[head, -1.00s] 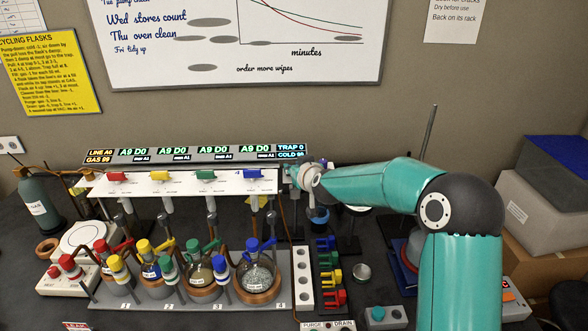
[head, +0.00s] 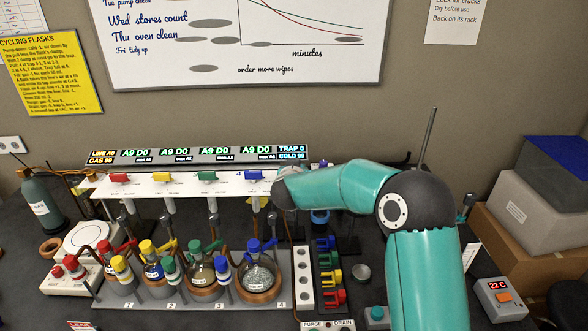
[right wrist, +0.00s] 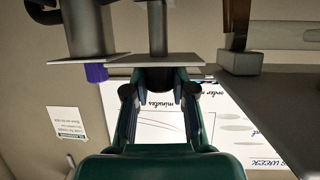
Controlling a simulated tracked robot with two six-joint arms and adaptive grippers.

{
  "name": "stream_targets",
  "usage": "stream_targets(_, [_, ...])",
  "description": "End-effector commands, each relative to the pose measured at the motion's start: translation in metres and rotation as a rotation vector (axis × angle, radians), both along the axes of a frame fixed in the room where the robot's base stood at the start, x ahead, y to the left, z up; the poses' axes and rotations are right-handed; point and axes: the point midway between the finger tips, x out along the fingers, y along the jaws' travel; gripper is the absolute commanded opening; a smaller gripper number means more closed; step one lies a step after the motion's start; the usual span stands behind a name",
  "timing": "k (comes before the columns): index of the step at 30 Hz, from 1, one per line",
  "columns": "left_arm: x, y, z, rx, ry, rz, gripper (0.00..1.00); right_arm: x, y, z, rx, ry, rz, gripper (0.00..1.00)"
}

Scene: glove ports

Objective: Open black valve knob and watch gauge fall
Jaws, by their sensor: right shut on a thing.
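A white manifold panel (head: 140,187) carries red (head: 119,177), yellow, green and blue (head: 254,175) tap handles in a row. My right gripper (head: 283,185) is at the panel's right end, mostly hidden by my own arm in the head view. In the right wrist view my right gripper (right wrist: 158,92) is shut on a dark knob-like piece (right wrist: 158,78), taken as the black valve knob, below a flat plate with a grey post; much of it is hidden. No dial gauge shows; a lit readout strip (head: 200,153) reads "LINE A0", "GAS 99", "TRAP 0", "COLD 99". My left gripper is out of view.
Several flasks with coloured caps (head: 258,270) stand in front of the panel. A white block with holes (head: 303,277) and a rack of coloured clips (head: 327,270) stand to their right. A purple cap (right wrist: 96,73) shows in the wrist view.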

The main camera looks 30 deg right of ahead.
Motion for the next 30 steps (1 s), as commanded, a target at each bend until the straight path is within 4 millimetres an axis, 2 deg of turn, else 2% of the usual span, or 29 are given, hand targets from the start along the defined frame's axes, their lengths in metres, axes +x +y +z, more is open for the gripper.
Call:
stream_targets(9, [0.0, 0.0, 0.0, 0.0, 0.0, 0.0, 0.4, 0.0017, 0.0028, 0.0008, 0.0, -0.003, -0.084, 0.0])
stream_targets(21, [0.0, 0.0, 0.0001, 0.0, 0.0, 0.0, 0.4, 0.002, 0.0029, 0.0013, 0.0, -0.004, -0.089, 0.0])
stream_targets(22, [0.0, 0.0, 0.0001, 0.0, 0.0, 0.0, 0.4, 0.002, 0.0029, 0.0013, 0.0, -0.004, -0.089, 0.3])
stream_targets(23, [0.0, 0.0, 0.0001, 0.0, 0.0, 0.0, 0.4, 0.002, 0.0028, 0.0014, 0.0, -0.004, -0.089, 0.35])
stream_targets(30, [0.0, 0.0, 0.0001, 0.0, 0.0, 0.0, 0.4, 0.0012, 0.0016, 0.0008, 0.0, -0.003, -0.092, 0.36])
